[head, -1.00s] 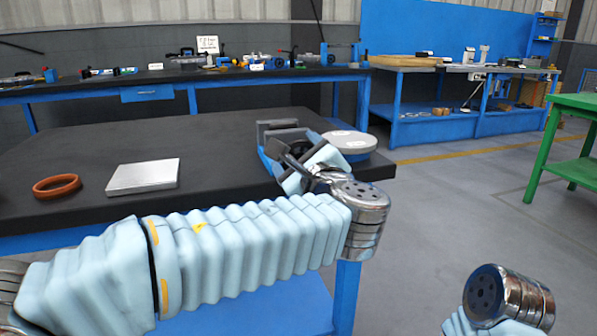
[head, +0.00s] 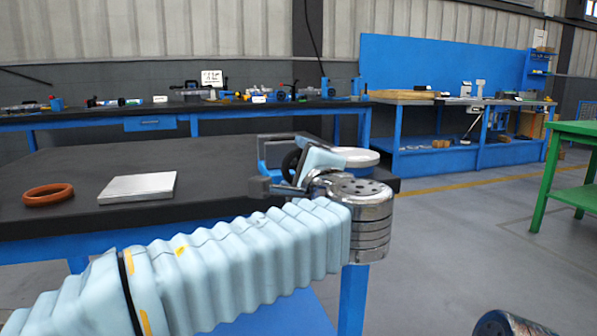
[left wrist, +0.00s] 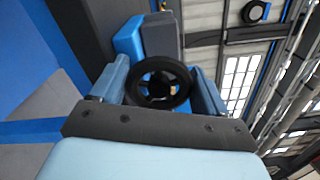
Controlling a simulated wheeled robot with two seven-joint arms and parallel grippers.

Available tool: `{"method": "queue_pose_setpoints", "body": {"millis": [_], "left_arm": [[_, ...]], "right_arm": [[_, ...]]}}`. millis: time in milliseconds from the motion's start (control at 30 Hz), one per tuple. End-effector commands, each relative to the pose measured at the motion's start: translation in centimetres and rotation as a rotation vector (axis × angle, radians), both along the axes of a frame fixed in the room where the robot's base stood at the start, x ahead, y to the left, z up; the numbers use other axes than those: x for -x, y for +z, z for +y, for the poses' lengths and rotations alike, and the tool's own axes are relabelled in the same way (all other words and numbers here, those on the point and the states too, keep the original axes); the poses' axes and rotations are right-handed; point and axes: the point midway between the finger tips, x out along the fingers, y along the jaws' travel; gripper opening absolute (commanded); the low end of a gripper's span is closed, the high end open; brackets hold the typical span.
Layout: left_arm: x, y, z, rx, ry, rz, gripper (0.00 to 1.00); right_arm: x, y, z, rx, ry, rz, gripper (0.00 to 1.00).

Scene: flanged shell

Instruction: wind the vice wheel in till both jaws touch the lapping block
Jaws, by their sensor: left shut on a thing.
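The vice (head: 262,158), blue with grey jaws, stands at the right end of the dark table. Its black wheel (head: 291,164) faces me, partly covered by my left gripper (head: 297,174). In the left wrist view the wheel (left wrist: 158,104) sits between the two blue-grey fingers (left wrist: 160,88), which are shut on it. A grey jaw or block (left wrist: 160,38) shows beyond the wheel beside a blue part. I cannot make out the lapping block between the jaws, nor any gap there. My right gripper is out of frame; only part of my right arm shows at the bottom right.
A flat grey plate (head: 138,187) and an orange-brown ring (head: 48,194) lie on the left of the dark table (head: 215,165).

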Motion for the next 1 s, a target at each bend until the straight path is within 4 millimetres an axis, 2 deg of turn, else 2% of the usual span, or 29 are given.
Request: {"method": "queue_pose_setpoints", "body": {"millis": [367, 400, 500, 867, 1000], "left_arm": [[0.02, -0.09, 0.0, 0.008, 0.001, 0.0, 0.44], [0.02, -0.09, 0.0, 0.008, 0.001, 0.0, 0.76], [0.02, -0.1, 0.0, 0.008, 0.001, 0.001, 0.91], [0.0, -0.29, 0.02, 0.004, 0.003, 0.005, 0.93], [-0.01, 0.02, 0.01, -0.044, 0.004, 0.022, 0.93]], "right_arm": [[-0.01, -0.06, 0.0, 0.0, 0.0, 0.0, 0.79], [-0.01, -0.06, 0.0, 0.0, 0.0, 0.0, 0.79], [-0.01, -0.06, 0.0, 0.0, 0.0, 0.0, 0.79], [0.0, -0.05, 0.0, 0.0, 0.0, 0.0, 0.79], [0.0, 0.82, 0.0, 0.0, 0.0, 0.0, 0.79]]}}
